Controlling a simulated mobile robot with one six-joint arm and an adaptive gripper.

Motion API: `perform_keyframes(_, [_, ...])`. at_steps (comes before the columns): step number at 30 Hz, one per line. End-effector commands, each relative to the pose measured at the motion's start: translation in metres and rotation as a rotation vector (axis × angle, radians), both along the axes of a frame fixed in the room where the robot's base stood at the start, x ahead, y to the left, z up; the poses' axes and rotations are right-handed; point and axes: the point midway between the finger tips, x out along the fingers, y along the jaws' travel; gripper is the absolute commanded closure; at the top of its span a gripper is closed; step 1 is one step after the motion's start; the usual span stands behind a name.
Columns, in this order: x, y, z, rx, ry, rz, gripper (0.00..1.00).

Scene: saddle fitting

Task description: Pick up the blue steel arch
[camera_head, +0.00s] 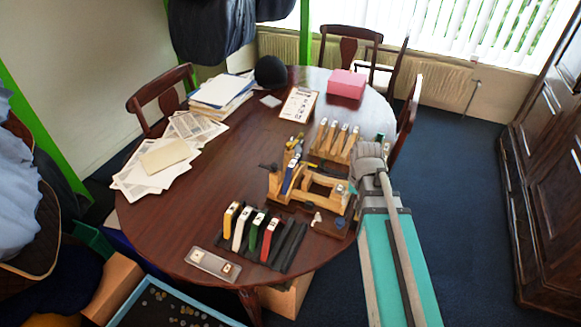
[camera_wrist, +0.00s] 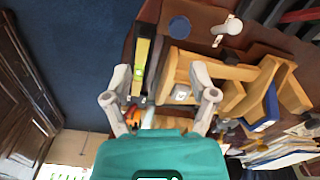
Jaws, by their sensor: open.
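A narrow blue piece (camera_head: 290,178), which appears to be the blue steel arch, stands at the left part of a wooden frame (camera_head: 335,205) on the table. It is seen nearly edge-on, so its full shape is unclear. In the wrist view the blue piece (camera_wrist: 264,108) is at the right, against the wood. My gripper (camera_head: 368,150) is at the table's right edge, to the right of the frame and apart from the blue piece. In the wrist view my gripper (camera_wrist: 160,70) has its fingers spread, with nothing held between them.
A rack (camera_head: 262,235) of coloured plates stands at the front, with a grey tray (camera_head: 213,265) beside it. Wooden-handled tools (camera_head: 338,137) stand behind the frame. A yellow level (camera_wrist: 140,60) lies by my fingers. Papers (camera_head: 165,155) cover the left; the table's middle-left is clear.

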Motion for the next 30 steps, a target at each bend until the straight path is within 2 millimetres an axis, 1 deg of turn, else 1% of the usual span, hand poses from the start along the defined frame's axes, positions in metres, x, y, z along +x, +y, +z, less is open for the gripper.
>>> perform_keyframes(1, [0.026, 0.012, 0.016, 0.000, 0.000, -0.012, 0.26])
perform_keyframes(5, [0.076, 0.047, 0.040, 0.001, 0.000, -0.071, 0.26])
perform_keyframes(6, [0.091, 0.059, 0.048, 0.001, 0.000, -0.090, 0.26])
perform_keyframes(8, [0.114, 0.079, 0.059, 0.001, 0.000, -0.120, 0.26])
perform_keyframes(9, [0.128, 0.092, 0.066, 0.001, 0.000, -0.140, 0.26])
perform_keyframes(12, [0.160, 0.125, 0.082, 0.000, 0.000, -0.185, 0.26])
perform_keyframes(15, [0.184, 0.154, 0.095, 0.000, 0.000, -0.225, 0.26])
perform_keyframes(18, [0.200, 0.175, 0.103, 0.000, 0.000, -0.255, 0.26])
perform_keyframes(21, [0.208, 0.189, 0.107, 0.000, 0.000, -0.273, 0.26])
perform_keyframes(25, [0.211, 0.195, 0.108, 0.000, 0.000, -0.284, 0.26])
perform_keyframes(30, [0.210, 0.194, 0.107, 0.001, 0.000, -0.285, 0.26])
